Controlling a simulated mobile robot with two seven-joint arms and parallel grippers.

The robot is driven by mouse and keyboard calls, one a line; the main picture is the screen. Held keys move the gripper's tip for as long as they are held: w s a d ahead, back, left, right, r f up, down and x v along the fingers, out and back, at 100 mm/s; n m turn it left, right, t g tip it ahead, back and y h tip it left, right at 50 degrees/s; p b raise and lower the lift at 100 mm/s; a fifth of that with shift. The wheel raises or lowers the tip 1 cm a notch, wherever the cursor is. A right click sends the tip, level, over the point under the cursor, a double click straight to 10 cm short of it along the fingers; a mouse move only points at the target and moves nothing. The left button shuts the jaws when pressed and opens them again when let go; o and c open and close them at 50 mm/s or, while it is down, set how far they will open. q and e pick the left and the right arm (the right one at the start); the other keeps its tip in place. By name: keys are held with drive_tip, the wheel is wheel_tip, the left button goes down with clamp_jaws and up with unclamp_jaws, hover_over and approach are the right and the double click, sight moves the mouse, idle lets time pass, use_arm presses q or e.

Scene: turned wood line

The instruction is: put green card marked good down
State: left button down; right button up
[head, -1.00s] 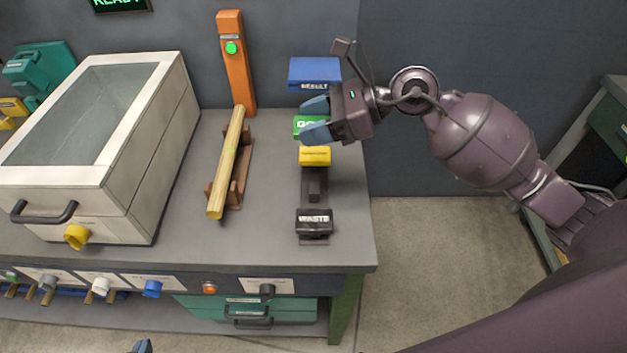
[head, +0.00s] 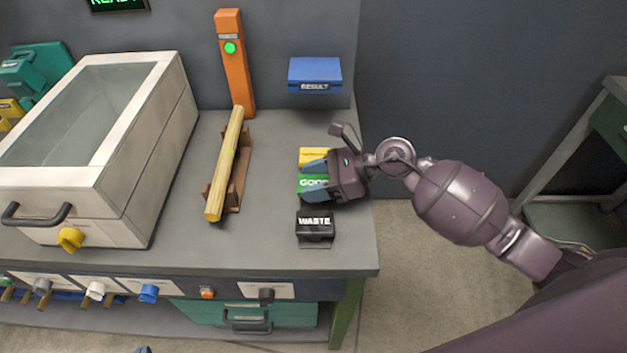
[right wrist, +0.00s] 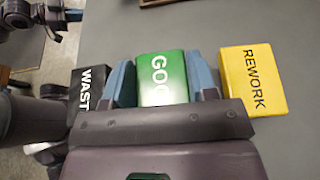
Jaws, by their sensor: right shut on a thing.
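The green card marked GOOD (head: 312,184) is between the blue fingers of my right gripper (head: 315,181), which is shut on it. In the right wrist view the green card (right wrist: 161,78) sits between both fingertips, its last letter partly covered. It is in line between the yellow card (head: 313,156) and the black WASTE card (head: 315,224). I cannot tell whether it touches the surface below. A small part of my left gripper (head: 143,350) may show at the bottom edge; its jaws are not visible.
The yellow card reads REWORK in the right wrist view (right wrist: 253,80). A blue RESULT box (head: 315,73) is on the back wall. A turned wooden rod (head: 226,165) lies on a brown cradle to the left. A white glass-lidded box (head: 110,150) fills the left of the grey bench.

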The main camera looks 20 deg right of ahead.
drive_tip(key=shift+f, duration=0.15)
drive_tip(key=shift+f, duration=0.25)
drive_tip(key=o, duration=0.9)
drive_tip(key=shift+r, duration=0.1)
